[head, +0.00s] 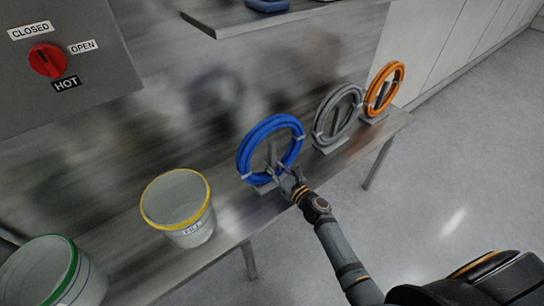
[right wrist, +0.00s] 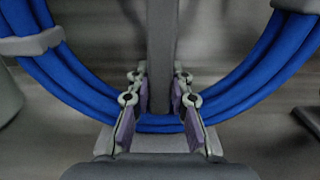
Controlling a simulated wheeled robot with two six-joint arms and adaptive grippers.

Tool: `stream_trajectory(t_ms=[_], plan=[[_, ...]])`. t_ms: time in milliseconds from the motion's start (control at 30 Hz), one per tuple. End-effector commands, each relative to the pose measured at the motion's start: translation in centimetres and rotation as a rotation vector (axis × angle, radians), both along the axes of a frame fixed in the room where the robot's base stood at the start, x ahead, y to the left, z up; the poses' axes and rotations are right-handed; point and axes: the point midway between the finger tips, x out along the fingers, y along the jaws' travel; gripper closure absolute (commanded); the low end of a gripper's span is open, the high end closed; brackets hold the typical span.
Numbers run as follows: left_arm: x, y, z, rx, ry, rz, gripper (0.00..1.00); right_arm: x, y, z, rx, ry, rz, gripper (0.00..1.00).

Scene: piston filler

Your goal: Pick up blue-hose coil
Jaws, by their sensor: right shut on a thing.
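The blue-hose coil (head: 242,158) stands upright on its small stand on the shelf, with pale clips around the hose. My right gripper (head: 285,176) is at the coil's lower edge. My left gripper is not in view.
A grey coil (head: 318,122) and an orange coil (head: 401,72) stand on the shelf (head: 232,215) to the right. A yellow-rimmed bucket (head: 180,203) and a green-rimmed bucket (head: 50,275) are to the left. A panel with a red knob (head: 47,61) is at upper left.

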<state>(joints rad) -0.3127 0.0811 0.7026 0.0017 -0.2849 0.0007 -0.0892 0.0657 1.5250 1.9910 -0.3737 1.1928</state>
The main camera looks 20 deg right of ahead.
Motion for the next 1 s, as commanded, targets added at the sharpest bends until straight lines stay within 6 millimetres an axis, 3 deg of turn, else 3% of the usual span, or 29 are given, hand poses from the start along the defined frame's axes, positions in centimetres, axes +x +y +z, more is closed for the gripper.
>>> stream_trajectory(t_ms=[367,533,633,933,1000], plan=[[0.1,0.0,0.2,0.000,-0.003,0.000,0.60,0.1,0.0,0.4,0.000,-0.004,0.001,1.00],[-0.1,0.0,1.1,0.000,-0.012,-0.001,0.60,0.1,0.0,2.0,0.000,-0.004,0.001,1.00],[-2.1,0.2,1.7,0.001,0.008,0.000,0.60,0.0,0.0,3.8,-0.001,-0.006,0.001,1.00],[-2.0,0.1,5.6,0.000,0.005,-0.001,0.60,-5.3,-0.2,10.3,-0.001,-0.004,0.002,1.00],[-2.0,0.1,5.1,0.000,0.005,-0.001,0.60,-7.4,-0.2,10.3,-0.001,0.000,0.002,1.00]])
